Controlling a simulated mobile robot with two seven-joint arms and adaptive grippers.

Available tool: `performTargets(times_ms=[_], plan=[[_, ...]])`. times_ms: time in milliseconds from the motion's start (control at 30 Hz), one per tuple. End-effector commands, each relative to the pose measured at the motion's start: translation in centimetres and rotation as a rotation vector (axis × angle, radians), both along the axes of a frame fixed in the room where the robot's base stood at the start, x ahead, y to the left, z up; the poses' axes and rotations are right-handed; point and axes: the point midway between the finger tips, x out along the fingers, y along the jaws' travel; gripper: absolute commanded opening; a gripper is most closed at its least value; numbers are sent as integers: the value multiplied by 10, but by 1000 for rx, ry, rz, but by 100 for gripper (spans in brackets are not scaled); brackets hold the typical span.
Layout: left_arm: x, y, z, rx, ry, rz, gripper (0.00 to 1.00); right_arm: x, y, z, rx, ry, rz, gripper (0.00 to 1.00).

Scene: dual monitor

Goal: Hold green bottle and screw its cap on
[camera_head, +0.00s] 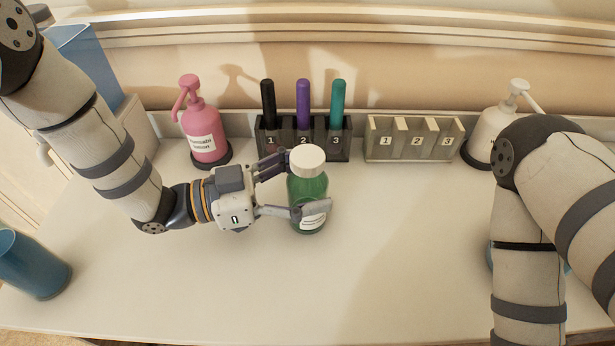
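The green bottle (309,188) stands upright on the table near the middle, with a white label low on its front. The white cap (307,160) sits on top of the bottle; I cannot tell how tightly it is seated. My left gripper (296,187) reaches in from the left and is shut on the bottle's body, one finger across its front and the other at its back left side. My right arm hangs at the right edge of the view, and its gripper is out of view.
A pink pump bottle (204,130) stands at the back left. A dark rack (327,143) holds black, purple and teal markers; an empty numbered rack (408,146) stands beside it. A white pump bottle (488,134) is behind my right arm. A blue cup (33,265) stands at left. The front middle is clear.

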Motion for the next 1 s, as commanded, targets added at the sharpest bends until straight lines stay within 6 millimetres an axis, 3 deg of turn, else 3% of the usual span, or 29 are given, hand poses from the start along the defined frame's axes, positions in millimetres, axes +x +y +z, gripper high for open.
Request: performTargets(times_ms=[333,800,1000], plan=[[0,1,6,-1,-2,1,71,2,0,2,0,-7,0,62],[-23,99,3,0,0,2,71,-2,0,-2,0,6,0,62],[-28,115,4,-1,0,-1,71,-2,0,-2,0,7,0,62]])
